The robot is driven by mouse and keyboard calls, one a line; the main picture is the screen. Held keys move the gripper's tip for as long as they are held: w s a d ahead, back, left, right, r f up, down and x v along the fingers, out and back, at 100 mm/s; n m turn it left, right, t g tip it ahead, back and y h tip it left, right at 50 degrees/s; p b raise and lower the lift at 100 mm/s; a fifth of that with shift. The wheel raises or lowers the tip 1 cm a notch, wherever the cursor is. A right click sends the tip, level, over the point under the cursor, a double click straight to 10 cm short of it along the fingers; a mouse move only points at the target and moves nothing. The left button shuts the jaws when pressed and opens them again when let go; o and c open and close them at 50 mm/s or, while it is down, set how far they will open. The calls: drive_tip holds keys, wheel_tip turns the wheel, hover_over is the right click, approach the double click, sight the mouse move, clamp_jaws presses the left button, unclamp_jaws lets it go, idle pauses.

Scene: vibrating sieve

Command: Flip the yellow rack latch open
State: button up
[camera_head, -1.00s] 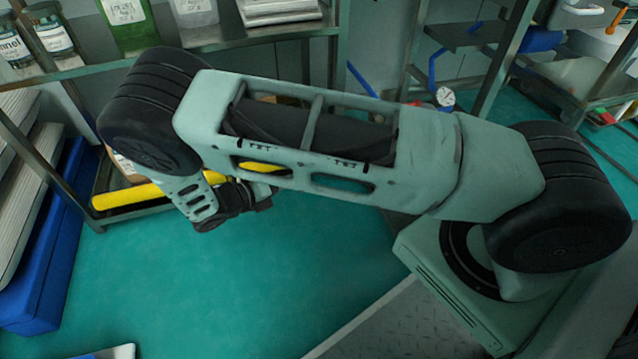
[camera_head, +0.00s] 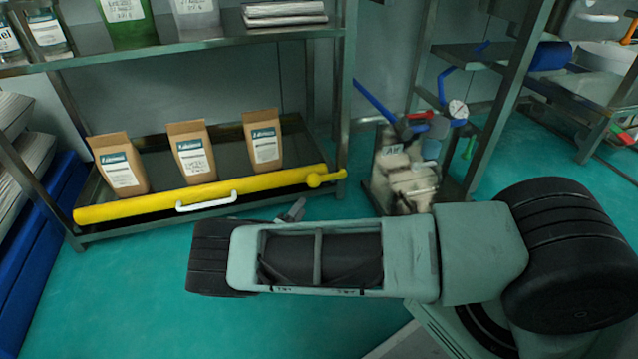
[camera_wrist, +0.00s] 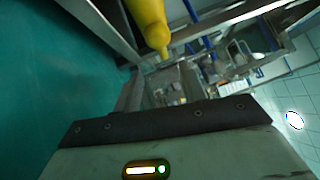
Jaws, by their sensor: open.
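The yellow rack latch (camera_head: 200,192) is a long bar across the front of the low shelf, with a round knob and short tip at its right end by the post. In the wrist view the yellow latch (camera_wrist: 148,18) comes in from the top, its narrow tip pointing down. My gripper (camera_wrist: 160,82) is open and empty, with the tip just beyond its fingers, apart from them as far as I can tell. In the head view only a finger of my gripper (camera_head: 292,211) shows, in front of and below the bar's right part; my arm hides the rest.
Three brown paper bags (camera_head: 192,152) stand on the low shelf behind the bar. A white handle (camera_head: 207,202) sits below the bar. A machine with a gauge (camera_head: 408,165) stands right of the rack. Blue boxes (camera_head: 40,235) are at left. The green floor in front is clear.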

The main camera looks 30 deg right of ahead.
sight(329, 177)
drive_tip(key=x, duration=1.2)
drive_tip(key=shift+f, duration=0.1)
clamp_jaws()
